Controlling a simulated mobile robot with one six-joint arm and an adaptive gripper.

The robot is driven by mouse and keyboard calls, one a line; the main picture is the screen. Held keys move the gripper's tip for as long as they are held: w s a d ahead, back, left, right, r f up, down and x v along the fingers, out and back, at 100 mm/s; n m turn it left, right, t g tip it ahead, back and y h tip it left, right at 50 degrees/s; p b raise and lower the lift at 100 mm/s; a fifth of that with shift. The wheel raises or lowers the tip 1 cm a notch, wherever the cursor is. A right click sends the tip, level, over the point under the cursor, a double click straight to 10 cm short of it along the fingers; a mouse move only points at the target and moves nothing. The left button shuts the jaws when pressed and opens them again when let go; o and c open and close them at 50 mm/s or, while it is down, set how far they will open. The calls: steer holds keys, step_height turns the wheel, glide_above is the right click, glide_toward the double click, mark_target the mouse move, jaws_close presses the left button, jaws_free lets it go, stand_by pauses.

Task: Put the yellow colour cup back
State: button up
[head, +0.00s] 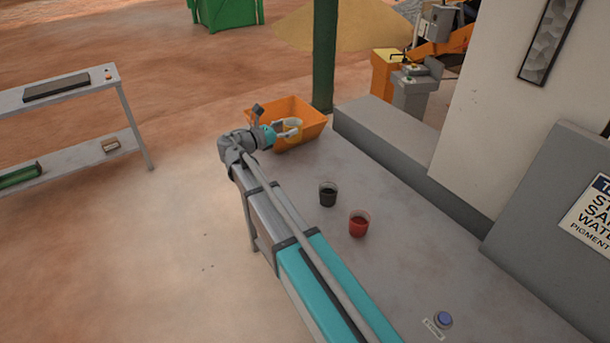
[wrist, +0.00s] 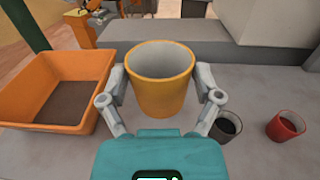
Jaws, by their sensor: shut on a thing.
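The yellow colour cup (wrist: 161,94) is between the fingers of my gripper (wrist: 160,92) in the wrist view. The gripper is shut on it, one finger on each side. The cup is upright and its inside looks pale and empty. In the head view my gripper (head: 289,131) holds the cup (head: 294,124) in front of the orange bin, at the far end of the grey table. I cannot tell how high the cup is above the table.
A black cup (head: 328,196) and a red cup (head: 359,226) stand on the table (head: 395,215). A blue button (head: 443,319) is at the near end. A green post (head: 324,60) rises behind the bin.

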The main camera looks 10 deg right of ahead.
steer(key=shift+w+d, duration=0.1)
steer(key=shift+d, duration=0.15)
steer(key=shift+f, duration=0.1)
steer(key=shift+s+a+f, duration=0.15)
steer(key=shift+s+a, duration=0.05)
steer(key=shift+s, duration=0.05)
steer(key=s+a+f+b, duration=0.5)
steer(key=s+a, duration=0.1)
steer(key=shift+s+a+g, duration=0.3)
steer(key=shift+s+a, duration=0.05)
steer(key=shift+s, duration=0.05)
steer(key=w+d+f+b, duration=0.9)
steer(key=shift+w+d+b, duration=0.15)
steer(key=shift+d+b, duration=0.05)
steer(key=shift+b, duration=0.1)
